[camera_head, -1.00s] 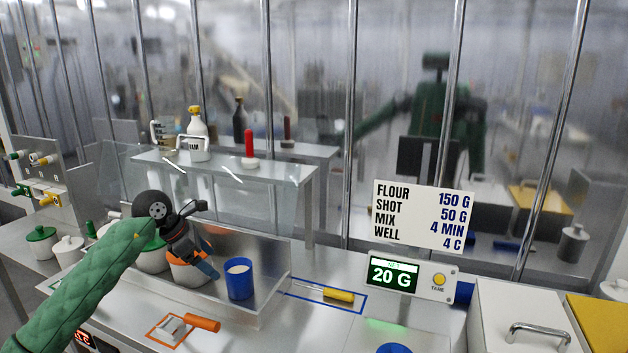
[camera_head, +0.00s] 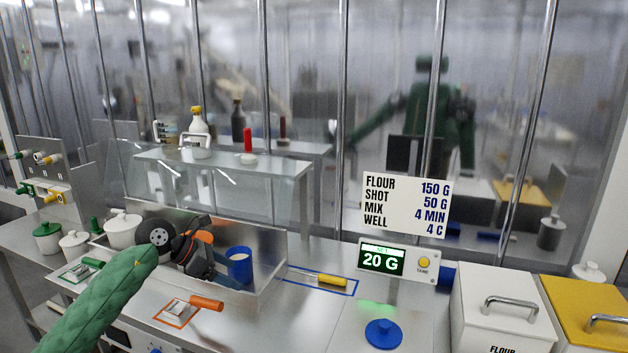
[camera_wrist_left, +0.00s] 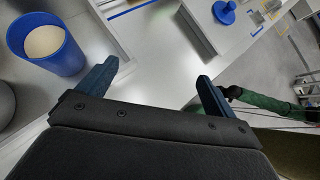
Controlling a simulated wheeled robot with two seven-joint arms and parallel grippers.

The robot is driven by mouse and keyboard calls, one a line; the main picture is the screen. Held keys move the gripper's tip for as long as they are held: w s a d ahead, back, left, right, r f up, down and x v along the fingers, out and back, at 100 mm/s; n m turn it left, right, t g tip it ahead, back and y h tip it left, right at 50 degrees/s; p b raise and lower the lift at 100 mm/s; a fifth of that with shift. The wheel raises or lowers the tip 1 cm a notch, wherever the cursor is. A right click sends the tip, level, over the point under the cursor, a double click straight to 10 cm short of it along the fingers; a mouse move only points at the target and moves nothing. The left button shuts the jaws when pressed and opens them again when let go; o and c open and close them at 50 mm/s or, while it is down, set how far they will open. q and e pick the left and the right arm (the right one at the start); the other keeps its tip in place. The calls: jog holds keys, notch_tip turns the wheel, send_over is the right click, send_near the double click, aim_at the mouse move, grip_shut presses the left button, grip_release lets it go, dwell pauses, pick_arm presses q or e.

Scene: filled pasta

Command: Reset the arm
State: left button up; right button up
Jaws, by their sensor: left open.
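My left arm comes in from the lower left in its green sleeve. The blue cup (camera_wrist_left: 45,42), with pale contents, stands outside the fingers at the upper left. My right gripper is not clearly seen in any view.
A scale display (camera_head: 398,261) reads 20 G. White (camera_head: 500,318) and yellow-lidded (camera_head: 590,312) bins stand at right. Bars rise behind.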

pick_arm(q)
jog(key=s+d+r+n+t+h, duration=0.4)
jog(key=s+d+n+t+h, duration=0.4)
jog(key=d+n, duration=0.25)
jog(key=s+a+f+n+t+y, duration=0.35)
jog(key=a+f+n+y, duration=0.5)
jog(key=n, duration=0.65)
jog(key=s+a+f+n+t+y, duration=0.2)
jog(key=s+a+f+n+y, duration=0.3)
jog(key=f+n+y, duration=0.85)
jog(key=s+d+f+n+g+h, duration=0.2)
jog(key=s+f+n+g, duration=0.3)
jog(key=s, duration=0.8)
jog(key=s+d+f+n+g+h, duration=0.1)
jog(key=s+f+n+g+h, duration=0.2)
jog(key=s+f+g, duration=0.75)
jog(key=s+d+f, duration=0.1)
jog(key=s+f, duration=0.1)
jog(key=f, duration=0.8)
jog(key=s+d+f, duration=0.2)
jog(key=f, duration=0.8)
jog(key=s+d+f, duration=0.1)
jog(key=s+f, duration=0.1)
jog(key=f, duration=0.8)
jog(key=shift+s+d+f, duration=0.15)
jog(key=shift+d+f, duration=0.1)
jog(key=shift+f, duration=0.05)
